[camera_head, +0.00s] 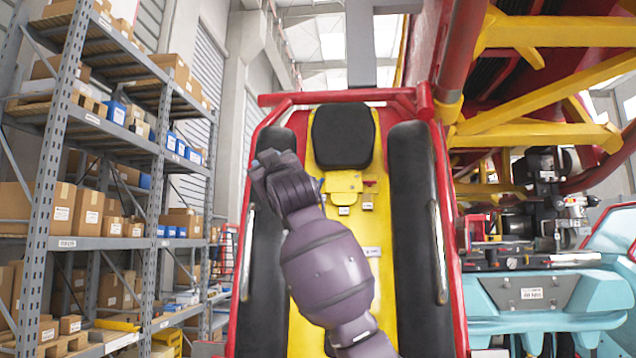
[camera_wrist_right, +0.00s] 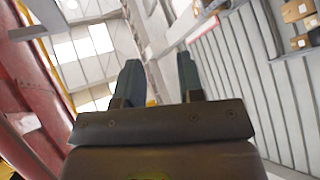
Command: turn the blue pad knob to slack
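I cannot make out a blue pad knob in either view. A small blue spot (camera_head: 321,185) shows beside my right gripper at the yellow panel's edge; I cannot tell what it is. My right gripper (camera_head: 268,160) is in front of the upper left of the coaster seat (camera_head: 374,268) in the head view, near the left black pad (camera_head: 262,285). In the right wrist view my right gripper (camera_wrist_right: 159,62) is open, its two dark fingers apart with nothing between them. My left gripper is in neither view.
The seat has a red frame (camera_head: 438,185), a black headrest (camera_head: 342,137) and a right black pad (camera_head: 408,220). Shelving (camera_head: 60,150) with boxes stands at left. Yellow beams (camera_head: 540,125) and a teal car (camera_head: 540,300) are at right.

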